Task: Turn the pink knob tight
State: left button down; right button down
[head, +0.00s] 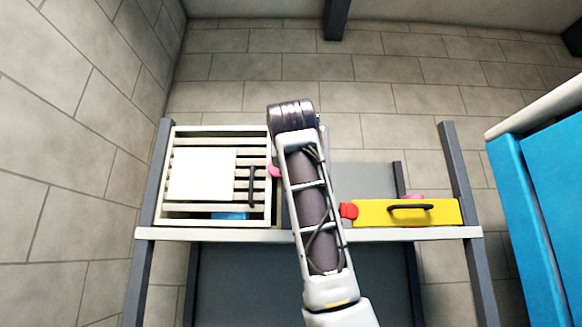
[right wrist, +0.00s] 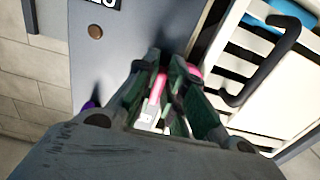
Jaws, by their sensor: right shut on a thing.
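The pink knob (head: 274,171) shows in the head view as a small pink piece at the right edge of the slatted white panel (head: 216,220); my right arm hides the rest. In the right wrist view, pink shows between and beside my right gripper's (right wrist: 172,75) dark green fingers: a pink and white piece of the knob (right wrist: 156,92) between them and a pink edge by the right finger. The right gripper is shut on it. In the head view the arm hides this gripper. My left gripper is not in view.
The panel has a white plate (head: 202,174) and a dark handle (head: 253,187). A yellow box (head: 440,212) with a black handle and a red end piece (head: 349,210) lies on the rack's right side. A blue cabinet (head: 535,215) stands at the far right.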

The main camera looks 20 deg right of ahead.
jog(key=shift+m, duration=0.3)
jog(key=c, duration=1.5)
grip_release()
jog(key=shift+w, duration=0.15)
jog(key=v, duration=1.2)
